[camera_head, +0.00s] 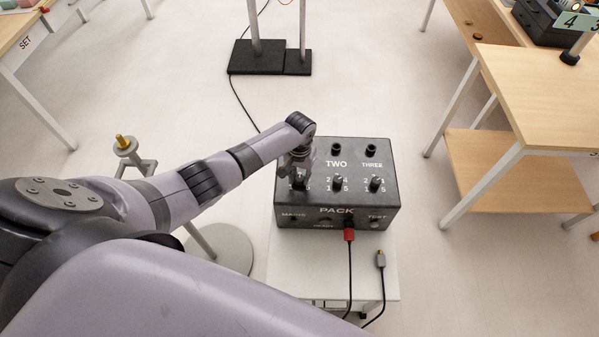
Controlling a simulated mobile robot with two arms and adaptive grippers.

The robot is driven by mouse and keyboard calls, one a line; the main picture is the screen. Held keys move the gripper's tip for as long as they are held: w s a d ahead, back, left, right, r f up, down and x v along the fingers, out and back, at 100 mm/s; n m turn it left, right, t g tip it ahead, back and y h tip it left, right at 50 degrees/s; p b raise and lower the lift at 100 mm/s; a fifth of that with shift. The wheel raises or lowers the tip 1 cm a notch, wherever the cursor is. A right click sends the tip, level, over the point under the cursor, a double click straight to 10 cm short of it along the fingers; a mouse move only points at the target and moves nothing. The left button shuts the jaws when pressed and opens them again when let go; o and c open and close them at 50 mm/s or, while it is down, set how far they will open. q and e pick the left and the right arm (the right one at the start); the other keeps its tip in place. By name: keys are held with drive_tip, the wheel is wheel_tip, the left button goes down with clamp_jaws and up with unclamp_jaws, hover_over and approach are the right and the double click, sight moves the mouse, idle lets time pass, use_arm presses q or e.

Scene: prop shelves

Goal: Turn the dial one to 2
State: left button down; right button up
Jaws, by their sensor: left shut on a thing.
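The black control box marked PACK (365,218) sits on a small white table (290,270). It has three dial columns; the labels TWO and THREE can be read. The dial under TWO (338,182) and the dial under THREE (375,183) are in plain view. My left gripper (299,178) points down over the leftmost column, where dial one is, and is shut on its knob. The gripper and wrist hide most of that dial and its label, so its pointer setting cannot be read. My right gripper is not in view.
A red plug (349,235) is in the box's front, and a grey plug (380,260) lies loose on the table. A round-based stand (222,250) is left of the table. Wooden benches (540,100) stand at the right.

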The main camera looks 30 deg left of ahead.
sight(300, 178)
use_arm(q)
drive_tip(key=shift+w+n, duration=0.1)
drive_tip(key=shift+n, duration=0.3)
drive_tip(key=c, duration=1.3)
unclamp_jaws()
wheel_tip(300, 178, up, 12)
